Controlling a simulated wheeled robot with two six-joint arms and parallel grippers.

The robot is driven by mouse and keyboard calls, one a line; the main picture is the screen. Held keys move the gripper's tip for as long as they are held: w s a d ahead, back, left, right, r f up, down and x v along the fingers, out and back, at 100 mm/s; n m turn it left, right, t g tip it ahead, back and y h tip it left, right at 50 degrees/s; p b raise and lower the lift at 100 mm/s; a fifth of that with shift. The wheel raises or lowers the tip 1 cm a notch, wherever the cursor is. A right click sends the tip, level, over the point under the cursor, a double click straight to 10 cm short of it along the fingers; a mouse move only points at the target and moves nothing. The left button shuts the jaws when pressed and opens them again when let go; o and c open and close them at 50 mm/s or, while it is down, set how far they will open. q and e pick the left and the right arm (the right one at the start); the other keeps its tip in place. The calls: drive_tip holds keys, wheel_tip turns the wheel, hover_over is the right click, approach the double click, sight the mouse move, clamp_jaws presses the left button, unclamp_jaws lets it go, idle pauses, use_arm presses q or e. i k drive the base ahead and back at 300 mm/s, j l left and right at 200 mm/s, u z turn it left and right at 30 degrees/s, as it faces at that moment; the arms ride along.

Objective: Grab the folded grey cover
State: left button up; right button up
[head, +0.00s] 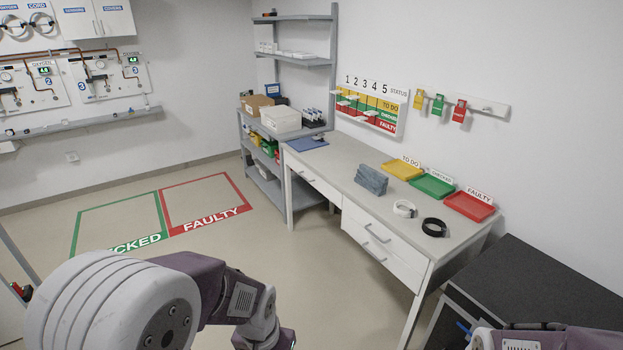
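The folded grey cover (371,179) is a small blue-grey folded bundle.
Yellow (402,169), green (430,186) and red (469,206) trays line the bench's wall side. A white coil (404,209) and black coil (434,227) lie near its front edge. A dark-topped cabinet (545,300) stands right. The floor before the bench is clear.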

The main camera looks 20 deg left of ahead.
sight(375, 182)
drive_tip(key=k+j+u, duration=0.1)
drive_tip(key=j+u, duration=0.2)
drive_tip(key=u, duration=0.15)
drive_tip(key=j+u, duration=0.7)
drive_tip(key=u, duration=0.2)
drive_tip(key=i+j+u, duration=0.2)
drive_tip(key=i+j, duration=0.15)
drive_tip(key=i+j+u, duration=0.15)
drive_tip(key=i, duration=0.4)
drive_tip(key=i+l+z, duration=0.1)
drive_tip(key=i+z, duration=0.2)
drive_tip(key=z, duration=0.15)
drive_tip(key=i+z, duration=0.3)
drive_tip(key=z, duration=0.2)
drive_tip(key=i+j+z, duration=0.1)
drive_tip(key=i+z, duration=0.2)
drive_tip(key=z, duration=0.15)
drive_tip(key=i+j+z, duration=0.2)
drive_tip(key=z, duration=0.3)
drive_tip(key=i+l+z, duration=0.3)
drive_tip(key=i, duration=0.3)
drive_tip(key=i+z, duration=0.3)
drive_tip(key=i, duration=0.3)
drive_tip(key=i+u, duration=0.15)
drive_tip(key=i, duration=0.25)
drive_tip(key=i+l+u, duration=0.15)
drive_tip(key=i, duration=0.2)
drive_tip(key=i+l+u, duration=0.1)
drive_tip(key=i, duration=0.3)
